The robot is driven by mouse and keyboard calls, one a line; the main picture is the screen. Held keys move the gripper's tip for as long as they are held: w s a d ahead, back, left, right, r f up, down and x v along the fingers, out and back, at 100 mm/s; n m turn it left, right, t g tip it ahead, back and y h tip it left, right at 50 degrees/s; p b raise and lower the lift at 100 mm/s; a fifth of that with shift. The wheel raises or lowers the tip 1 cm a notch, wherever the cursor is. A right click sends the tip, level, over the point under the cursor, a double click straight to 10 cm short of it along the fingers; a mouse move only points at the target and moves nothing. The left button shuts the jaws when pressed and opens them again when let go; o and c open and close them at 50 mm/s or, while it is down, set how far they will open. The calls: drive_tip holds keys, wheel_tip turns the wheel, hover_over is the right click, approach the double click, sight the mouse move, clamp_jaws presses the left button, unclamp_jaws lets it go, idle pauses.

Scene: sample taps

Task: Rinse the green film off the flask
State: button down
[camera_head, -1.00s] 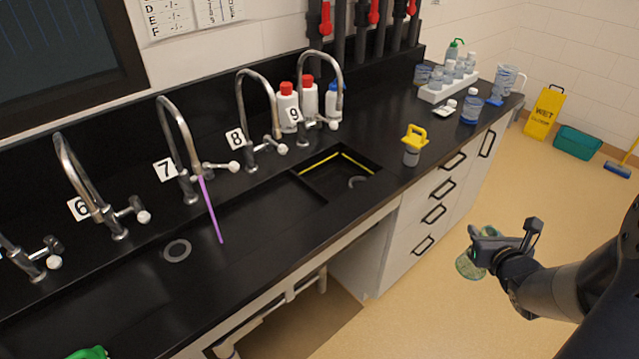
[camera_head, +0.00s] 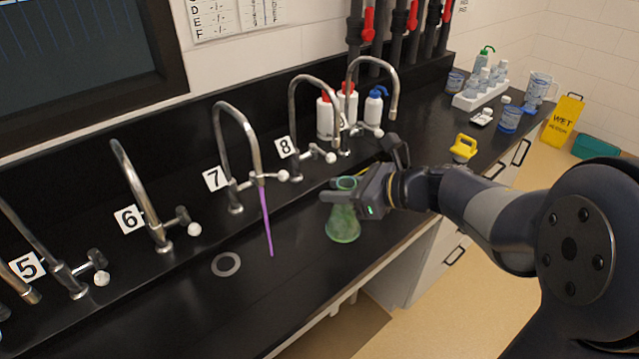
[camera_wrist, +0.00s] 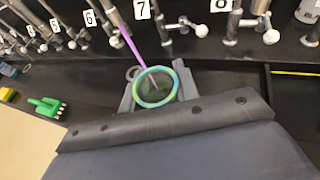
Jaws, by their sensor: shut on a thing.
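The flask (camera_head: 343,222) is conical, clear and tinted green, and stands upright in the head view, over the black counter. My gripper (camera_head: 342,191) is shut on its neck from the right. I cannot tell whether the flask's base touches the counter. In the wrist view the flask's round rim (camera_wrist: 156,87) shows between my jaws. The tap numbered 7 (camera_head: 240,150) is left of the flask and has a purple streak (camera_head: 265,220) hanging from its spout. The tap numbered 8 (camera_head: 312,110) is behind the flask. Tap 6 (camera_head: 140,195) is further left.
A round drain ring (camera_head: 226,264) lies in the counter below tap 7. Red-capped white bottles (camera_head: 347,104) stand behind the right taps. A yellow-handled item (camera_head: 463,148) and a bottle rack (camera_head: 480,95) are at the right.

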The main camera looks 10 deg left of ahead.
drive_tip(key=shift+s+a, duration=0.1)
drive_tip(key=shift+a, duration=0.35)
drive_tip(key=a+f+b, duration=0.1)
drive_tip(key=a+f, duration=0.1)
drive_tip(key=a, duration=1.1)
drive_tip(key=shift+a+f+b, duration=0.15)
drive_tip(key=shift+f+b, duration=0.2)
drive_tip(key=shift+w, duration=0.25)
drive_tip(key=shift+w, duration=0.45)
drive_tip(key=shift+s, duration=0.1)
drive_tip(key=shift+s+b, duration=0.4)
drive_tip(key=shift+s, duration=0.1)
